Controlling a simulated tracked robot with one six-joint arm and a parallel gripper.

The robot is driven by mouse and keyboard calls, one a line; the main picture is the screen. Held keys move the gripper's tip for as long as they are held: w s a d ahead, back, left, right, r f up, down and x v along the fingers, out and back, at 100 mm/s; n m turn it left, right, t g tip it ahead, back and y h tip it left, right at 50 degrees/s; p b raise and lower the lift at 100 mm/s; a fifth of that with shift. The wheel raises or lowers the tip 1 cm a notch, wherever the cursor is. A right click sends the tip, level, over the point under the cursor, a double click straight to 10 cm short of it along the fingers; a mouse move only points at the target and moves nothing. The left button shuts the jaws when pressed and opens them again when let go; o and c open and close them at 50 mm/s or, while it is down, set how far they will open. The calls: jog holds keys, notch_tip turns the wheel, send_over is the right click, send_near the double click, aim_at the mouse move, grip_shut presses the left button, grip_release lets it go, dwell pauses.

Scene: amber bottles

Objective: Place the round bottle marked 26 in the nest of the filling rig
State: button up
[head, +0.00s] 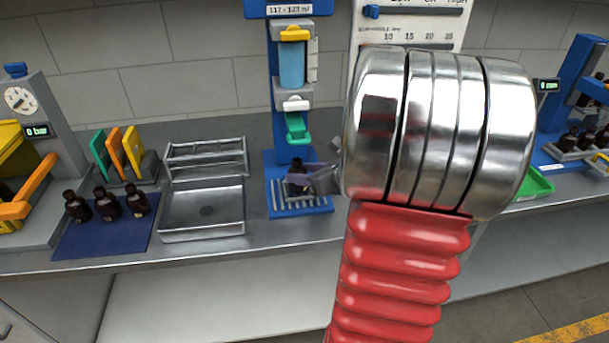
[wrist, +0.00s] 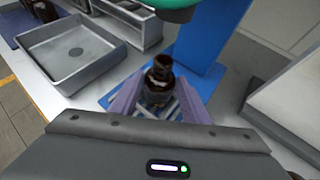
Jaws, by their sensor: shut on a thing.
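A dark amber bottle (wrist: 158,83) stands upright between the purple fingers of my gripper (wrist: 158,100) in the wrist view. The gripper is shut on it; no number can be read on it. In the head view the bottle (head: 297,172) shows partly behind my gripper (head: 300,182), low over the slatted base of the blue filling rig (head: 284,110). The green nozzle part (head: 296,127) of the rig is above it. I cannot tell whether the bottle touches the base, and the nest is hidden by the bottle and fingers.
Several dark bottles (head: 108,203) stand on a blue mat (head: 75,240) at the left. An empty grey tray (head: 202,232) and a metal rack (head: 205,155) lie left of the rig. A green tray (head: 535,184) is at the right. My arm covers the bench right of the rig.

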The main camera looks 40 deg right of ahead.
jog(key=shift+f, duration=0.5)
jog(key=o, duration=1.1)
jog(key=shift+f, duration=0.1)
jog(key=shift+s+r, duration=0.2)
jog(key=shift+r, duration=0.05)
jog(key=v, duration=1.1)
jog(key=shift+s, duration=0.3)
jog(key=shift+r, duration=0.1)
